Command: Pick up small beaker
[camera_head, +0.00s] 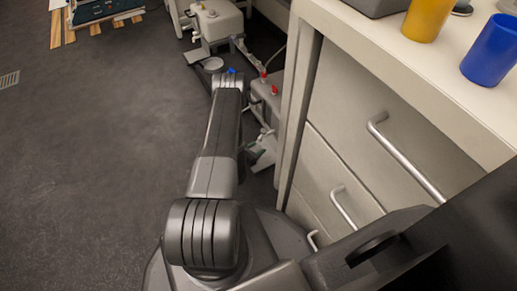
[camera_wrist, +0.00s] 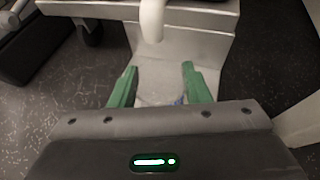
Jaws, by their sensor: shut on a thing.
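My gripper (camera_wrist: 159,70) shows in the wrist view with its two green fingers apart, one on each side of a pale, see-through thing (camera_wrist: 155,90). It is shut on this thing, which I take to be the small beaker, though its outline is faint. A small blue patch (camera_wrist: 180,100) shows near the right finger's base. In the head view the arm's far end hides the gripper and what it holds.
A white counter with drawers (camera_head: 385,105) stands at the right. A yellow cup (camera_head: 427,18) and a blue cup (camera_head: 491,50) stand on its top. Pale equipment with red caps (camera_head: 265,88) stands beside the counter, close to my arm. The dark floor (camera_head: 90,160) at left is clear.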

